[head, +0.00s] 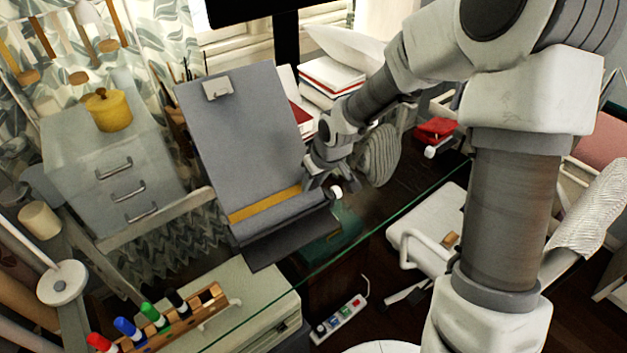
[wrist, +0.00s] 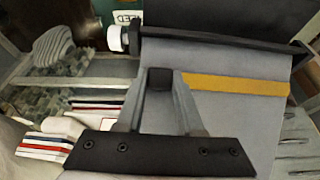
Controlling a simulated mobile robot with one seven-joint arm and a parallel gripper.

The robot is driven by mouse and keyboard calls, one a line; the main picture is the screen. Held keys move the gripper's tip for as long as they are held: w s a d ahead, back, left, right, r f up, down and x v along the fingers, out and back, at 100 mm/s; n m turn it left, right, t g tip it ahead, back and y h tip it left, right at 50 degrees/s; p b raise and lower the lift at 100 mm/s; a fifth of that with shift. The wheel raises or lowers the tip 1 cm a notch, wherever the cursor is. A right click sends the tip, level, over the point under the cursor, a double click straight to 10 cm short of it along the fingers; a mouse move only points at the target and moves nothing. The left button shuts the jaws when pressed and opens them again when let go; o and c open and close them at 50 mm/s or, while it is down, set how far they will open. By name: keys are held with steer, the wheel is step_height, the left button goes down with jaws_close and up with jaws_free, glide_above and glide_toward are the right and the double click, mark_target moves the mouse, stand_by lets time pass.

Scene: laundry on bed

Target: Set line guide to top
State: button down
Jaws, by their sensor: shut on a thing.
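The line guide (head: 265,204) is a yellow bar lying across the low part of a tilted grey copy holder board (head: 235,130), just above its bottom ledge. It also shows in the wrist view (wrist: 235,84), running right from my fingers. My gripper (head: 312,182) is at the guide's right end, by the board's right edge. A metal clip (head: 217,88) sits at the board's top.
A white knob (head: 336,192) sticks out near the ledge's right end, close to my gripper. Stacked books (head: 335,75) lie behind on the right. A marker rack (head: 170,320) stands at the front left. The board's face above the guide is clear up to the clip.

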mark_target(276, 99)
steer(key=w+a+r+p, duration=0.2)
steer(key=w+r+p, duration=0.1)
steer(key=w+r, duration=0.1)
steer(key=w+a+r+p, duration=0.2)
steer(key=w+r+p, duration=0.1)
steer(key=r, duration=0.4)
steer(key=w+a+r+p, duration=0.3)
steer(key=w+r+p, duration=0.1)
steer(key=w+r, duration=0.1)
steer(key=shift+w+r, duration=0.4)
steer(key=shift+r, duration=0.2)
steer(key=c, duration=0.5)
jaws_free()
steer(key=shift+s+r, duration=0.1)
steer(key=v, duration=1.7)
steer(key=shift+s, duration=0.15)
